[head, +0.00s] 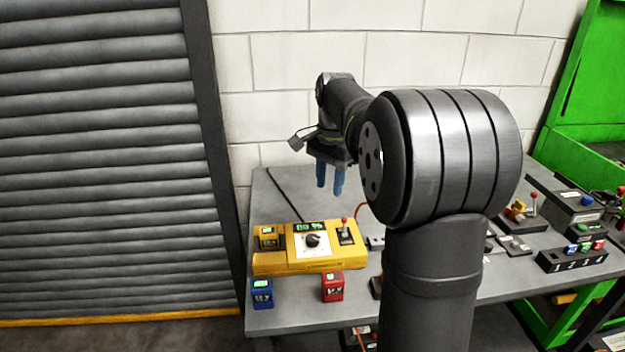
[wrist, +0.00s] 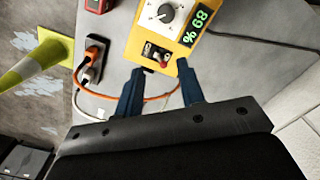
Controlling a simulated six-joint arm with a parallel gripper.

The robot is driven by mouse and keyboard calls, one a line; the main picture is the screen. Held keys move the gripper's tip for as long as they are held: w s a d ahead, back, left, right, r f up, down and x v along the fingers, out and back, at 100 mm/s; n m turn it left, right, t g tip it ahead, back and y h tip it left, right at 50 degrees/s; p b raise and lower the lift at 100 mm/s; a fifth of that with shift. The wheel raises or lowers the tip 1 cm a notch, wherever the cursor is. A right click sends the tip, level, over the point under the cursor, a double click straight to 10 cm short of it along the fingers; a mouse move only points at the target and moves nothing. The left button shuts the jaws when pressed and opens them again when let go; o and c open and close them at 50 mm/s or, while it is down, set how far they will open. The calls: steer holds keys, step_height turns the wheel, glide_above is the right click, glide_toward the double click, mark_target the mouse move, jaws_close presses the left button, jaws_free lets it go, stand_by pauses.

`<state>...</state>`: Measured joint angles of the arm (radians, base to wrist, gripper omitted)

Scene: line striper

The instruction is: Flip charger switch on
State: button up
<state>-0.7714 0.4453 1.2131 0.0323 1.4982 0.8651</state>
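The yellow charger (head: 300,262) sits on the grey table, with a dial (head: 312,241), a lit green display and a red-tipped lever switch (head: 345,234) at its right end. In the wrist view the charger (wrist: 137,45) is at the top, and its switch (wrist: 156,56) shows a red tip between my fingertips in the picture. My gripper (head: 330,187) has blue fingers pointing down, above and behind the charger in the head view. It also shows in the wrist view (wrist: 160,67), open and empty. I cannot tell the lever's position.
A blue battery (head: 262,294) and a red battery (head: 332,287) stand in front of the charger; a yellow one (head: 268,239) is in its left bay. A power strip (wrist: 91,64) with an orange cord lies beside it. A numbered rack (head: 572,261) stands at right.

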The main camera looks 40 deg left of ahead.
steer(key=shift+s+a+r+m, duration=0.15)
steer(key=shift+s+a+m, duration=0.35)
steer(key=shift+m, duration=0.85)
steer(key=shift+s+a+r+m, duration=0.15)
steer(key=shift+s+a+m, duration=0.3)
steer(key=shift+m, duration=0.85)
steer(key=shift+s+a+r+m, duration=0.2)
steer(key=shift+s+m, duration=0.45)
steer(key=shift+m, duration=0.7)
steer(key=shift+f, duration=0.2)
steer(key=shift+w+d+f+n, duration=0.1)
steer(key=shift+w+d+n, duration=0.45)
steer(key=shift+n, duration=1)
steer(key=shift+w+d+f+n, duration=0.1)
steer(key=shift+w+d+n, duration=0.45)
steer(key=shift+n, duration=0.95)
steer(key=shift+w+d+n, duration=0.25)
steer(key=shift+w+n, duration=0.5)
steer(key=shift+n, duration=0.8)
steer(key=shift+s+a, duration=0.1)
